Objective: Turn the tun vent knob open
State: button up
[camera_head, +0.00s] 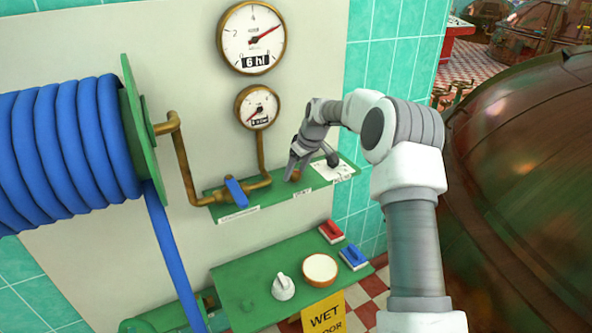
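The labels are too small to read, so I cannot tell for sure which control is the tun vent knob. A small orange-brown knob (296,175) sits on the narrow green upper shelf (205,196), above a small label. My gripper (293,171) reaches down over that shelf, its grey fingertips right beside this knob and partly covering it. I cannot tell whether the fingers touch it or how far apart they are. A dark-ended lever or part (332,158) shows just right of the gripper over a marked white plate (345,172). A white pointer knob (283,287) stands on the lower green panel.
A blue valve handle (236,192) on brass pipe is left of my gripper. Two gauges (252,38) hang above. The lower panel holds a round cream button (320,268), red (331,232) and blue (353,257) switches. A blue hose reel (65,145) fills the left; a copper vessel (520,200) the right.

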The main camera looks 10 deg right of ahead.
jog(key=shift+o, duration=0.6)
jog(key=shift+r, duration=0.25)
jog(key=v, duration=1.7)
jog(key=shift+s, duration=0.2)
jog(key=shift+d+f, duration=0.1)
